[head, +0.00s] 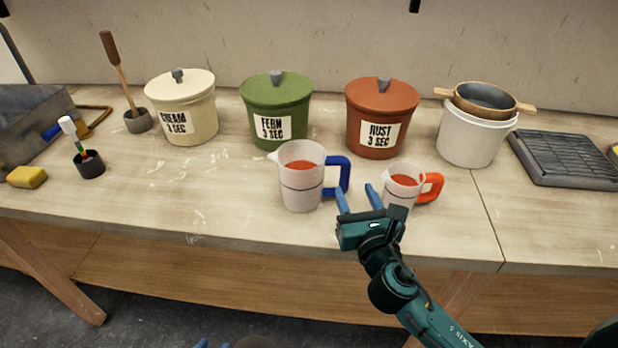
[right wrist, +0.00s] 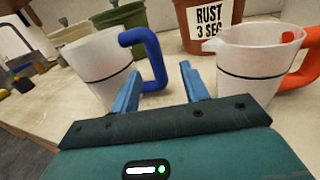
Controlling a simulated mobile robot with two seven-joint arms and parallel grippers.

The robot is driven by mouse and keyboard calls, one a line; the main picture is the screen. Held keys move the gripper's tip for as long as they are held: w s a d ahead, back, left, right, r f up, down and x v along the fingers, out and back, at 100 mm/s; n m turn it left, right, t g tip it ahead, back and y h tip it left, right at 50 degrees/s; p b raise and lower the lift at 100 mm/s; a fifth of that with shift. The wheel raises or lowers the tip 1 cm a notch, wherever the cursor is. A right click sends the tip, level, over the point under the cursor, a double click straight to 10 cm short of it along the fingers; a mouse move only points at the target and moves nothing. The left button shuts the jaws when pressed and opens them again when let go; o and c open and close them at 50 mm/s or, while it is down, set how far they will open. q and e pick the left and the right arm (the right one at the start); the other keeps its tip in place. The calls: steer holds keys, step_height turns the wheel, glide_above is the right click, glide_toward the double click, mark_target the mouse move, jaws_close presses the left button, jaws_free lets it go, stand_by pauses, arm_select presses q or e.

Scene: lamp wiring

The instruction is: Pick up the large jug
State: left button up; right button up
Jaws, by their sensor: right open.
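The large jug (head: 300,187) is translucent white with a blue handle (head: 343,174) on its right side. It stands upright on the bench with red-orange liquid inside. It also shows in the right wrist view (right wrist: 98,70). My right gripper (head: 358,198) is open and empty, in front of and slightly right of the blue handle. In the right wrist view, the left finger overlaps the lower part of the handle; contact cannot be told. Only blue tips of my left gripper (head: 212,344) show at the bottom edge of the head view.
A smaller jug (head: 402,188) with an orange handle stands close right of my right gripper. Cream (head: 190,118), green (head: 276,95) and rust (head: 381,102) lidded crocks stand behind. A white pot (head: 470,142) is further right. The bench front left of the large jug is clear.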

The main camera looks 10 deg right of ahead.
mark_target(346, 179)
steer(key=w, duration=0.8)
steer(key=shift+w+a, duration=0.2)
steer(key=shift+a, duration=0.15)
steer(key=shift+c, duration=0.5)
jaws_close()
steer(key=shift+r, duration=0.2)
